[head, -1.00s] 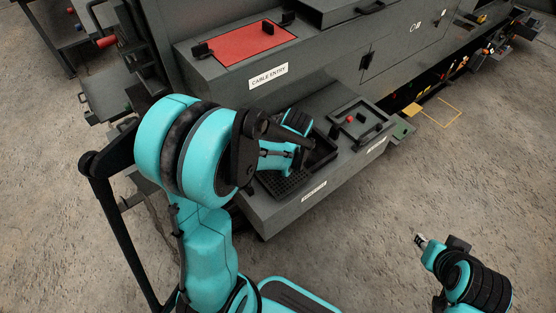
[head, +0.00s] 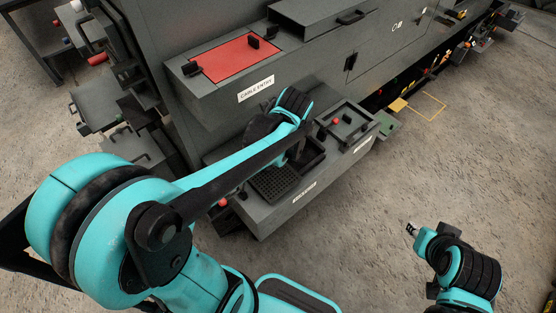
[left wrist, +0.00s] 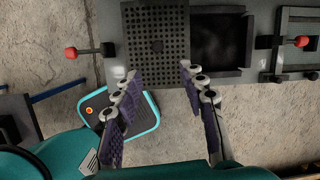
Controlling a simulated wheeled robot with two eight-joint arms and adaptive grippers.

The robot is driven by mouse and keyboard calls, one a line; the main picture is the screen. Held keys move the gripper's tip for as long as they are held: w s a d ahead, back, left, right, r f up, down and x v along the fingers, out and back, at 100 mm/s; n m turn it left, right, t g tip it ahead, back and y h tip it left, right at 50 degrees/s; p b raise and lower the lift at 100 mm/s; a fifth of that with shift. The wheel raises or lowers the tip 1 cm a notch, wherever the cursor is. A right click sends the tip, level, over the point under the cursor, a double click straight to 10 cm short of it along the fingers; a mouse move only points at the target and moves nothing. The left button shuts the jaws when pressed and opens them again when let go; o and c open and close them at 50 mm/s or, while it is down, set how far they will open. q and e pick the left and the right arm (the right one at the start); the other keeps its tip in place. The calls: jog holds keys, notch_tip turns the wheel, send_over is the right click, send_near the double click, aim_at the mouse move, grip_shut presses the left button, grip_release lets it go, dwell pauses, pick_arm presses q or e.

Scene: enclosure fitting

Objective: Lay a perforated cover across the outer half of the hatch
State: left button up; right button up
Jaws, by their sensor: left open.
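A black perforated cover (head: 273,184) lies flat on the low grey ledge in the head view. In the left wrist view the perforated cover (left wrist: 157,35) is beside a dark, open square recess (left wrist: 218,40) on its right. That recess (head: 311,161) is partly behind my arm in the head view. My left gripper (left wrist: 159,70) is open and empty in the left wrist view, its fingertips spread near the cover's near edge. In the head view my forearm hides most of it. My right gripper (head: 411,230) is over bare floor, far from the cover; its finger opening is too small to judge.
A red panel (head: 234,59) with black handles sits on the upper box marked CABLE ENTRY. A framed hatch with a red knob (head: 336,122) is right of the recess. The floor (head: 400,180) in front is clear.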

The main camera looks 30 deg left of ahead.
pick_arm(q)
jog(key=s+d+r+n+t+h, duration=0.1)
jog(key=s+d+r+n+t, duration=0.1)
jog(key=n, duration=0.8)
jog(key=s+d+r+n+t+h, duration=0.1)
jog(key=s+d+r+n+t, duration=0.2)
jog(key=s+n, duration=0.4)
jog(key=d+n, duration=0.1)
jog(key=n, duration=0.2)
jog(key=shift+d+n+h, duration=0.3)
jog(key=shift+d+h, duration=0.05)
jog(key=shift+h, duration=0.05)
jog(key=shift+f, duration=0.15)
